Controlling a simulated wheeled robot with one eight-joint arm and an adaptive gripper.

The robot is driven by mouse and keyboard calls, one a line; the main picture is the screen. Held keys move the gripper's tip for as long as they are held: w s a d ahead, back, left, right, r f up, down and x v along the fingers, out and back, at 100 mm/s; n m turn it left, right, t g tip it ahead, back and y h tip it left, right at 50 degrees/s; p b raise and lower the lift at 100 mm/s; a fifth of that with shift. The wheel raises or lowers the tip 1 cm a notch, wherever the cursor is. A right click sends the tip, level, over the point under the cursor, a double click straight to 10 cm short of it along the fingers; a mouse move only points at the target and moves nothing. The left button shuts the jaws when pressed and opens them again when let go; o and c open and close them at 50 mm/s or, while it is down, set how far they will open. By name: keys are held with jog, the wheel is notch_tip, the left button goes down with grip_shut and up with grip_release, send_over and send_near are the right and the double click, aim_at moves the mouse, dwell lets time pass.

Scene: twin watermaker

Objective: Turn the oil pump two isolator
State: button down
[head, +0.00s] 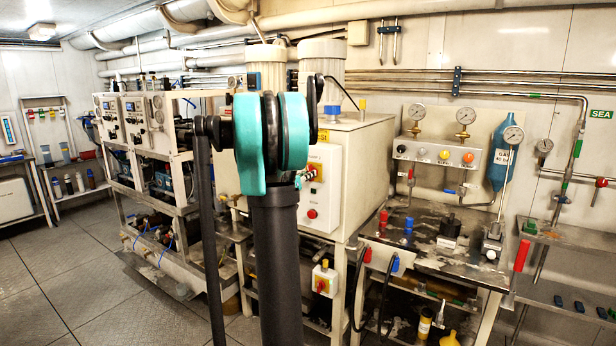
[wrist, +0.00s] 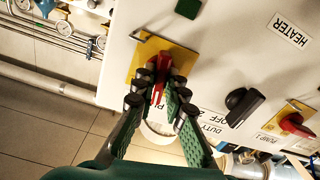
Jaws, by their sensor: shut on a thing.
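In the wrist view, a red isolator handle (wrist: 162,64) sits on a yellow plate (wrist: 144,62) on a pale panel. My gripper (wrist: 164,84) is shut on this handle, with a finger on each side of it. The handle lies roughly along the fingers. The label for this switch is hidden or cannot be read. A second red isolator knob (wrist: 291,122) on a yellow plate is to the right, labelled PUMP 1. In the head view my arm stands in front of the cabinet (head: 345,150) and hides the gripped handle.
A black rotary switch (wrist: 243,104) is between the two isolators, near DUTY and HEATER labels. A green part (wrist: 188,8) is above. Pipes and gauges (wrist: 62,28) lie to the left. In the head view, a workbench (head: 430,250) stands right of the cabinet; open floor (head: 70,270) is at left.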

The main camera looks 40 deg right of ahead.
jog(key=shift+m, duration=0.9)
jog(key=c, duration=1.6)
grip_release()
jog(key=shift+o, duration=0.2)
jog(key=shift+a, duration=0.1)
jog(key=v, duration=1.2)
jog(key=shift+s+f, duration=0.1)
jog(key=shift+f, duration=0.05)
